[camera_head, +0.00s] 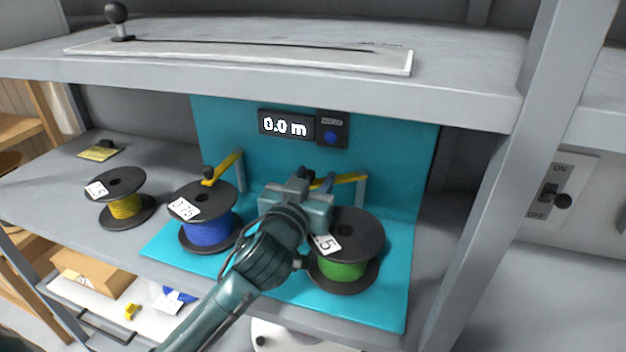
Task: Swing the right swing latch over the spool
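The right swing latch (349,179) is a yellow bar on a grey post behind the green spool (343,261). The bar points left from the post, and its left end is partly hidden by my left gripper (326,183). My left gripper is at that end, behind and left of the green spool's top. Its fingers are mostly hidden by its own body, so I cannot tell whether they touch or grip the latch. The green spool stands upright with black flanges and a white label, partly covered by my gripper and wrist. My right gripper is not in view.
A blue spool (210,232) stands left, with the left yellow latch (223,168) reaching toward its top. A yellow spool (125,206) stands farther left. A display (286,125) reads 0.0 m on the teal back panel (400,160). The upper shelf (470,85) overhangs; a grey upright stands right.

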